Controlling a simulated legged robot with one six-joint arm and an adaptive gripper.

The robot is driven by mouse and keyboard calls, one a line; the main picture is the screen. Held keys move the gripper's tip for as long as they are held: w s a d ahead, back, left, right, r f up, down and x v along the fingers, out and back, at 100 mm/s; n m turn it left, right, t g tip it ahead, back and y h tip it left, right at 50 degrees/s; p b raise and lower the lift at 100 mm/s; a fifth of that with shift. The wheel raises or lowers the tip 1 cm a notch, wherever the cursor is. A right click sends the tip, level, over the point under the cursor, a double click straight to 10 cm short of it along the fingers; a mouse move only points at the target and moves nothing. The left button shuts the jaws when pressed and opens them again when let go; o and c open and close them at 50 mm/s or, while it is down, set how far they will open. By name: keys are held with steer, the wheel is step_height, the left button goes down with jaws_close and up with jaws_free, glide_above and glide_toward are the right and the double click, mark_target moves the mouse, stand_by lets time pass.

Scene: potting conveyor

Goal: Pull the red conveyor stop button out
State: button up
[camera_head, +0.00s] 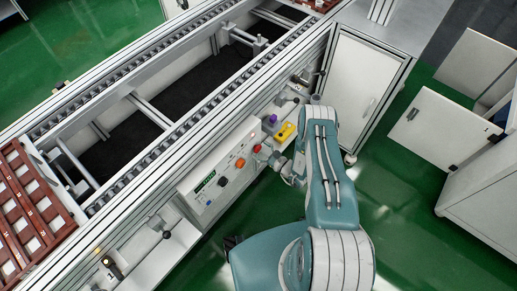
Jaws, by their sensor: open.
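A pale control panel (213,190) is fixed along the near side of the conveyor. It has a green display (205,182), a dark knob (223,181) and an orange-red round button (240,163). A second small red-orange button (257,148) sits further up and right on the panel. I cannot tell for sure which is the stop button, or whether it is pressed in. My gripper (268,158) is open, close to the panel beside the second button. The picture is too small to show whether the fingers touch it.
A yellow box (285,131) and a purple item (272,118) are close above my gripper. The conveyor frame (180,125) runs diagonally behind the panel. Brown trays (30,215) lie at left. A white cabinet (358,85) stands right. Green floor is free at lower right.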

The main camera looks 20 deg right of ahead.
steer(key=shift+w+a, duration=0.45)
jaws_close()
steer(key=shift+v, duration=0.95)
jaws_free()
steer(key=shift+d, duration=0.1)
steer(key=v, duration=1.2)
